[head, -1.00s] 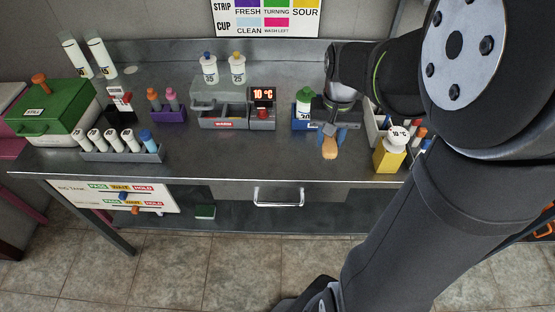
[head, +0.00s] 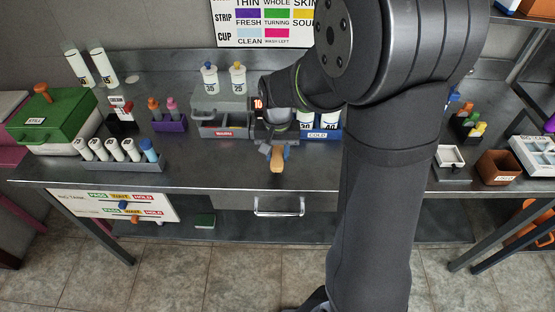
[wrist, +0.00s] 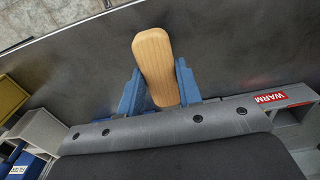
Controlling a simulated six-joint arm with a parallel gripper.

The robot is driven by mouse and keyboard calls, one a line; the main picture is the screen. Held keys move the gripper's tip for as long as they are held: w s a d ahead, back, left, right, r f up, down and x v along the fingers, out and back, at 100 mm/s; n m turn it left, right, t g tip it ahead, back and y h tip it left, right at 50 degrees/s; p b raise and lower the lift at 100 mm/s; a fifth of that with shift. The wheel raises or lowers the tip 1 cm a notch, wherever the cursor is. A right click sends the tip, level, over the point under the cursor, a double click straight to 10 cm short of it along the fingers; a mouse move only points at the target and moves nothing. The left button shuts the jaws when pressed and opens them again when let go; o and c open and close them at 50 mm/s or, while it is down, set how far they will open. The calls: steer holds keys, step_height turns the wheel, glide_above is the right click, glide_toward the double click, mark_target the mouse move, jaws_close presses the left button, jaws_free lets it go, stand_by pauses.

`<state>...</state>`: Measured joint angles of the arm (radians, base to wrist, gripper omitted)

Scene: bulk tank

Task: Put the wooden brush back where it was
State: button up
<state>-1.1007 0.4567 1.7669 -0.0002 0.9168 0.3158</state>
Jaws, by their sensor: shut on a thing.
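The wooden brush (head: 277,160) is held in my gripper (head: 275,151) above the steel bench (head: 225,178), in front of the grey WARM tray. In the wrist view the pale wooden end of the brush (wrist: 153,55) points away from the palm, between the two blue fingers of my gripper (wrist: 160,85). The gripper is shut on it. The rest of the brush is hidden behind the gripper body. I cannot tell from these frames where the brush stood before.
The WARM tray (head: 222,134) and blue COLD box (head: 317,136) stand just behind my gripper. A rack of white tubes (head: 122,160) is to the left. The bench front left of my gripper is clear.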

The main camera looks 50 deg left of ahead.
mark_target(277, 155)
steer(key=shift+f, duration=1.55)
steer(key=shift+f, duration=0.1)
steer(key=shift+f, duration=0.1)
steer(key=o, duration=0.9)
steer(key=shift+o, duration=0.2)
step_height(277, 155, up, 12)
steer(key=shift+r, duration=0.25)
